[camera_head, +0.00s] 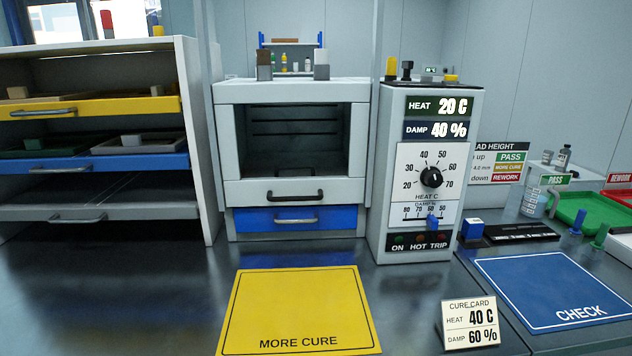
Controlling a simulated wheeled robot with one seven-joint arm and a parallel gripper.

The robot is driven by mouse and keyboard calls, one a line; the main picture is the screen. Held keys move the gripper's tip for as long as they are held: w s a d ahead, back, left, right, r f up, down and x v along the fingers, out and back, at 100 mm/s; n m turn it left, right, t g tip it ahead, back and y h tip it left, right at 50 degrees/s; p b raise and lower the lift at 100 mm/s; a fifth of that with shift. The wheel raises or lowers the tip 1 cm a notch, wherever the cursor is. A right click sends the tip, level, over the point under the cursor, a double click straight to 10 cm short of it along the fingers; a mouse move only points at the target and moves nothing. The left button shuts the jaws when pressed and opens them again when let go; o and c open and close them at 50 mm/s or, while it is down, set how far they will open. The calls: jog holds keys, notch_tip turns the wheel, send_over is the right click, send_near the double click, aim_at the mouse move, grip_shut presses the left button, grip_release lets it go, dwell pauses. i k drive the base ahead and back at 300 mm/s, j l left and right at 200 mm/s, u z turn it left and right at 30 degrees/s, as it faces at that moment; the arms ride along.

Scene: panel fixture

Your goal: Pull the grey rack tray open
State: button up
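The grey rack tray (120,206) is the lowest tray in the white rack (198,130) at the left. Its front shows a grey bar handle (52,221) at the left, near the picture edge. The tray sits in the rack, below the blue tray (120,166) and the yellow tray (120,106). The part of its surface that shows looks empty. My gripper is not in view, and nothing visible touches the handle.
A white oven cabinet (228,160) with a blue drawer (340,217) stands right of the rack. A control box (462,170) stands beside it. A yellow mat (298,305) lies in front. The dark bench before the rack (110,290) is clear.

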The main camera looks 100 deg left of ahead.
aim_at(79, 196)
jog(key=u, duration=3.6)
jog(key=j+z, duration=0.2)
jog(key=z, duration=0.2)
jog(key=j+z, duration=0.2)
jog(key=z, duration=0.2)
jog(key=j+z, duration=0.2)
jog(key=z, duration=0.2)
